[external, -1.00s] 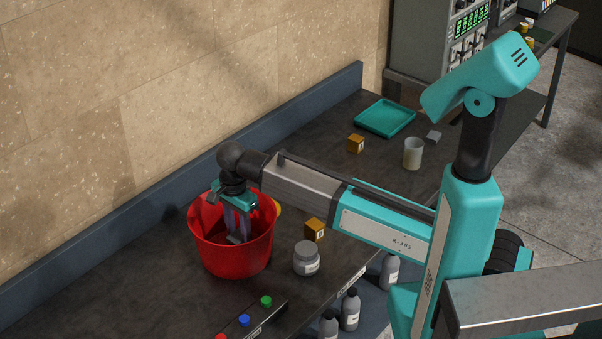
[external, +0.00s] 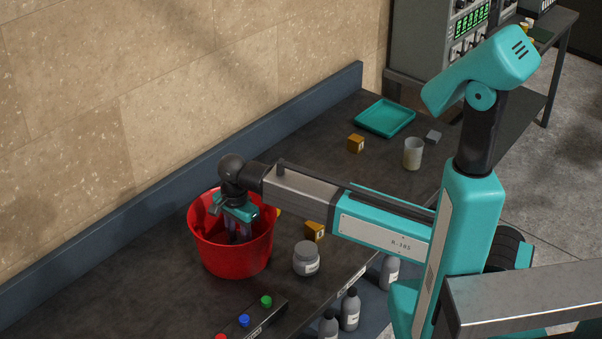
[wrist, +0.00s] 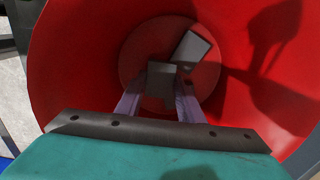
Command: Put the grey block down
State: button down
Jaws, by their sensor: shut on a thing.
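My gripper (wrist: 160,92) points down inside a red bucket (external: 236,260) and is shut on the grey block (wrist: 160,78), which is between its fingertips. In the wrist view the bucket's red wall (wrist: 70,60) surrounds the fingers. A second, lighter grey piece (wrist: 192,46) lies on the bucket's bottom, just beyond the held block. I cannot tell whether the held block touches the bottom. In the external view my gripper (external: 240,234) is partly hidden by the bucket's front rim, and the block is hard to make out. Another grey block (external: 433,137) lies on the dark bench at the right.
An orange block (external: 315,231) and a grey jar (external: 306,259) stand right of the bucket. A teal tray (external: 385,118), another orange block (external: 356,144) and a cup (external: 413,154) are farther back. A button strip (external: 255,322) is at the front. The bench left of the bucket is clear.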

jog(key=shift+f, duration=0.3)
jog(key=c, duration=1.2)
grip_release()
jog(key=shift+r, duration=0.1)
notch_tip(320, 180, up, 12)
jog(key=b, duration=0.2)
jog(key=shift+r+b, duration=0.25)
jog(key=shift+b, duration=0.1)
